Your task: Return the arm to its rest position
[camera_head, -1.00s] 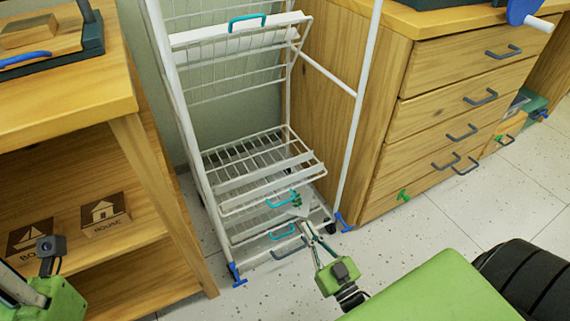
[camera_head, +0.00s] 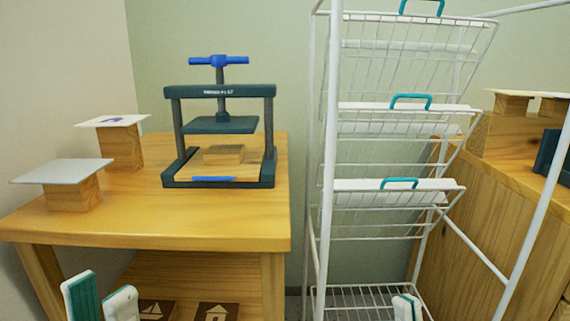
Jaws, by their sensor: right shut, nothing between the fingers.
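My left gripper (camera_head: 101,298) shows at the bottom left edge, pointing up, its two green-and-white fingers apart with nothing between them. It is in front of the wooden table's lower shelf. My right gripper (camera_head: 406,307) shows at the bottom edge right of centre, pointing up, its fingertips together and empty. It appears in front of the flat lower wire shelf (camera_head: 345,300) of the white drying rack (camera_head: 326,150); I cannot tell the distance between them. The rest of both arms is out of view.
A wooden table (camera_head: 150,232) at left bears a dark press (camera_head: 220,92) and two wooden blocks topped with sheets. The rack's upper wire shelves (camera_head: 400,195) are tilted, with teal handles. A wooden cabinet (camera_head: 490,215) stands at right. House (camera_head: 216,312) and boat (camera_head: 152,310) blocks sit below the table.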

